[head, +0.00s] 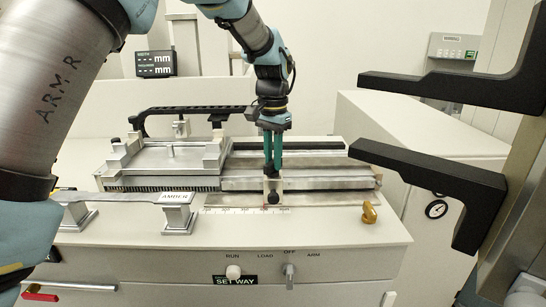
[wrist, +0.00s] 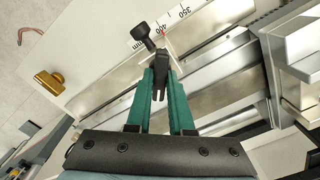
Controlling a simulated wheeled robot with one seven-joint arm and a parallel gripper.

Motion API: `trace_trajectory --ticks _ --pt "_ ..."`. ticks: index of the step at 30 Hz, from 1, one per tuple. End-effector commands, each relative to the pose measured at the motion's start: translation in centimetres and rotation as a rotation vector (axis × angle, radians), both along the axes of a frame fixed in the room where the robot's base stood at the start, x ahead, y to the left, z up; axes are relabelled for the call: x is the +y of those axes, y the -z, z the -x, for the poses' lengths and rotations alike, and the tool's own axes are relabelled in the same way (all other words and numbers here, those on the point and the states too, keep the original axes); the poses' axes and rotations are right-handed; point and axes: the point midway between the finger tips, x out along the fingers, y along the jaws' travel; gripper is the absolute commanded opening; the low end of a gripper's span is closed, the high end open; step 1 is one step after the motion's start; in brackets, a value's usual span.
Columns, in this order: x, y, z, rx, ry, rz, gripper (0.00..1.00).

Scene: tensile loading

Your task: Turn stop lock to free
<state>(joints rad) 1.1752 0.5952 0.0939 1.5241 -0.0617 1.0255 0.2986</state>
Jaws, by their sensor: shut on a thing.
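The stop (head: 272,185) is a small pale block on the slide, at the white millimetre scale (head: 245,211). In the wrist view my gripper (wrist: 160,80) is shut on a small dark piece, which I take to be the stop lock. The fingertips hide part of it. Its free or locked marking cannot be read.
Left of my gripper is a metal carriage (head: 165,158) with a black handle. A raised plate marked AMBER (head: 174,197) stands in front. A brass knob (head: 369,213) is at the right front. Black hooked arms (head: 440,185) jut in from the right.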

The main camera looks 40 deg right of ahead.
Motion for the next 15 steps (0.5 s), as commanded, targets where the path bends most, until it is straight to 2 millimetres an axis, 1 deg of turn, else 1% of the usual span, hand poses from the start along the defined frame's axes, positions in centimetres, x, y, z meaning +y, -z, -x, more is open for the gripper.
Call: trace_trajectory --ticks 9,15 --pt "0.00 -0.06 0.02 0.000 -0.296 0.000 0.00" --pt "-0.01 -0.06 0.02 0.000 -0.459 0.000 0.00"
